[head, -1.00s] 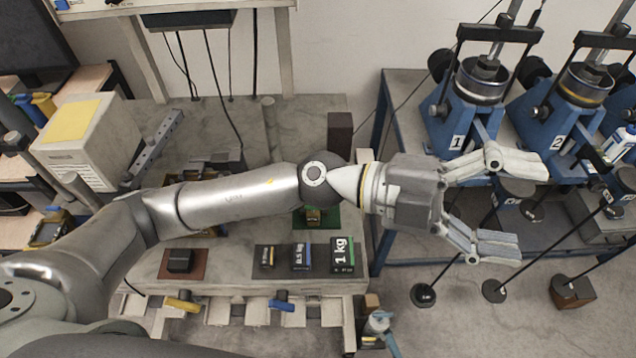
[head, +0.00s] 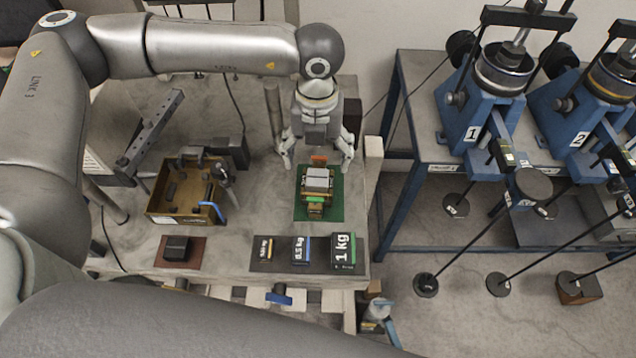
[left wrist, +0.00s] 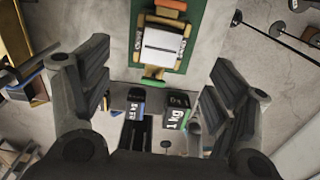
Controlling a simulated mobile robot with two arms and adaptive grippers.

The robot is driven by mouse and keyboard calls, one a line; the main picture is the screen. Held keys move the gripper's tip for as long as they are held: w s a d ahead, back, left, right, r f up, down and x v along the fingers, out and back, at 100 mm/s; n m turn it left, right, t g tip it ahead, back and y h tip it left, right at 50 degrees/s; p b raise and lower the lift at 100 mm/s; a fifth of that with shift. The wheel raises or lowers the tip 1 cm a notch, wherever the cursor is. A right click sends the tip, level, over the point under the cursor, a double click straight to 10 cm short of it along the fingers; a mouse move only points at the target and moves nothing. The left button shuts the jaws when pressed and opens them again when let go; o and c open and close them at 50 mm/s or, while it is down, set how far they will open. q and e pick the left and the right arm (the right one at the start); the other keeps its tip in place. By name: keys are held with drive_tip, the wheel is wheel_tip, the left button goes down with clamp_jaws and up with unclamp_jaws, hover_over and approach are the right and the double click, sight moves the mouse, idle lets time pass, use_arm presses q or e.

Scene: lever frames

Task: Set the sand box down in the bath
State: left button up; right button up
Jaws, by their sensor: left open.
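The sand box appears to be the small box with a pale grey top (head: 317,181) on a green mat (head: 334,212). It also shows in the left wrist view (left wrist: 163,40), with an orange piece at one end and a green piece at the other. My left gripper (head: 317,162) is open and empty, pointing down over the far side of the mat. Its fingers are spread to either side of the box and look apart from it. The open brass-coloured tray (head: 160,205), seemingly the bath, stands left on the same bench, with fittings inside and a blue handle. My right gripper is not visible.
Three labelled weights lie at the bench front, including the 1 kg weight (head: 343,249). A black block (head: 177,247) sits on a brown mat. A dark upright post stands behind the gripper. Blue numbered presses (head: 470,120) fill the right bench. Bare bench lies between tray and green mat.

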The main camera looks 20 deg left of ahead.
sight(318, 176)
use_arm(q)
wheel_tip(318, 176, down, 9)
drive_tip(key=b, duration=0.6)
drive_tip(key=shift+f, duration=0.1)
drive_tip(key=shift+f+b, duration=0.6)
drive_tip(key=shift+b, duration=0.05)
drive_tip(key=shift+r, duration=0.1)
drive_tip(key=c, duration=1.2)
drive_tip(key=shift+d+r, duration=0.1)
drive_tip(key=shift+w+r+p, duration=0.1)
drive_tip(key=shift+r+p, duration=0.65)
drive_tip(key=shift+r, duration=0.8)
drive_tip(key=shift+r+p, duration=0.8)
drive_tip(key=shift+r, duration=1.35)
